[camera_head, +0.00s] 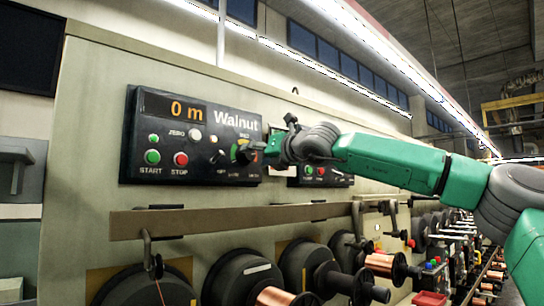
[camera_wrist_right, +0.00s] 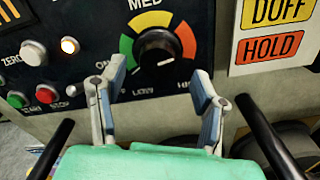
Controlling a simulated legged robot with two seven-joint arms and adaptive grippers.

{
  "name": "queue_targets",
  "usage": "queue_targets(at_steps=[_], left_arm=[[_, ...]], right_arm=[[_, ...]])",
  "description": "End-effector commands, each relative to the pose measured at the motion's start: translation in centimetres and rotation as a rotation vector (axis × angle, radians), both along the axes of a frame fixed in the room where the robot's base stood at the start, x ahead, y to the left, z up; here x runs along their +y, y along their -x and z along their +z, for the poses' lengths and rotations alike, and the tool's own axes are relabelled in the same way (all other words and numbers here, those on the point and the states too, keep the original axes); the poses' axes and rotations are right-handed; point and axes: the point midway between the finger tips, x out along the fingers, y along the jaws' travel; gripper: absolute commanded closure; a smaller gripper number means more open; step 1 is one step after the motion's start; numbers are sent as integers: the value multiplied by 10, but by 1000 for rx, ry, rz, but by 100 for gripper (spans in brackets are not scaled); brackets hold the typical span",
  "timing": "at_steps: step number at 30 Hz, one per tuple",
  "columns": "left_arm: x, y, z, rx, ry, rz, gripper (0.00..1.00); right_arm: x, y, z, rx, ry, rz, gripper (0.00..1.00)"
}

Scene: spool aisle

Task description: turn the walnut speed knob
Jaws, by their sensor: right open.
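The dial's lettering includes MED and LOW. The knob sits on the black Walnut panel (camera_head: 218,171), whose display reads 0 m. In the head view my right gripper (camera_head: 258,148) is in front of the dial and hides much of it. In the wrist view my right gripper (camera_wrist_right: 158,74) is open, with one finger on each side below the knob and a gap between them. I cannot tell whether it touches. My left gripper is not in view.
Left of the dial are the green START button (camera_head: 152,157), the red STOP button (camera_head: 181,159) and the ZERO button (camera_wrist_right: 33,52). A DOFF/HOLD sign (camera_wrist_right: 275,35) is right of the panel. A rail (camera_head: 225,219) and several dark spools (camera_head: 240,280) lie below.

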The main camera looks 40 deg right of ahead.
Motion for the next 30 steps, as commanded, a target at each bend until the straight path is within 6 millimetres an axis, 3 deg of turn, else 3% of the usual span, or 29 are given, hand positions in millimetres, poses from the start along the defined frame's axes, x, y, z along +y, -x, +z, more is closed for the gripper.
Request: queue_targets(at_steps=[6, 12, 30], left_arm=[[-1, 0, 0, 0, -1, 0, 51], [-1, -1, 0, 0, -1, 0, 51], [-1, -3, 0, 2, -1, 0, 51]], right_arm=[[-8, 48, -1, -1, -5, 0, 44], [-11, 74, -3, 3, -4, -1, 44], [-10, 82, -3, 5, -3, -1, 44]])
